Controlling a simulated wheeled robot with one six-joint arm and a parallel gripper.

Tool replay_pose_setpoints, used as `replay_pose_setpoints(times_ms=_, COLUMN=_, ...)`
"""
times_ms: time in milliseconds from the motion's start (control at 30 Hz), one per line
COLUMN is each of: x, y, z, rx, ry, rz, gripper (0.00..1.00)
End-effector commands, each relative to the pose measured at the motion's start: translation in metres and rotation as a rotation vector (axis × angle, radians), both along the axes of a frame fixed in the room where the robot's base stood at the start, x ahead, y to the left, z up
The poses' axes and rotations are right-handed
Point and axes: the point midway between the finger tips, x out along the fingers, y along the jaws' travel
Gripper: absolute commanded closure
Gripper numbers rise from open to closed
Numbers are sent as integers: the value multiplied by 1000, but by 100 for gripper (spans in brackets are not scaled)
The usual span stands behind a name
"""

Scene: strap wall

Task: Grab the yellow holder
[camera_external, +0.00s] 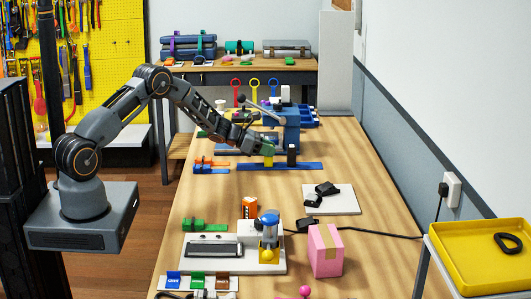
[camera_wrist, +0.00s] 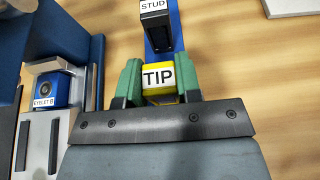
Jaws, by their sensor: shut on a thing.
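The yellow holder (camera_wrist: 158,66) bears a white label reading TIP and sits between the green fingers of my gripper (camera_wrist: 157,78) in the wrist view. My gripper is shut on it. In the outside view the yellow holder (camera_external: 268,161) shows as a small patch below my gripper (camera_external: 267,151), at the blue strap (camera_external: 305,166) on the table. I cannot tell whether it touches the strap or the table. Its lower part is hidden by my gripper in the wrist view.
A black block labelled STUD (camera_wrist: 155,28) stands on the blue strap just beyond the holder. A blue fixture (camera_external: 284,128) with a lever stands behind. A blue part labelled EYELET B (camera_wrist: 55,90) is at left in the wrist view. Orange and blue clips (camera_external: 209,166) lie left.

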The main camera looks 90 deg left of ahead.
Motion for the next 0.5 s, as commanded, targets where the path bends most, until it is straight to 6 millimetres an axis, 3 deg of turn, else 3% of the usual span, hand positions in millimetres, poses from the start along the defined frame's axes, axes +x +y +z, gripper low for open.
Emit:
replay_pose_setpoints(times_ms=133, x=0, y=0, z=1, rx=0, ry=-1, rz=0, gripper=95)
replay_pose_setpoints(times_ms=500, x=0, y=0, z=7, rx=2, ry=-2, rz=-1, gripper=95)
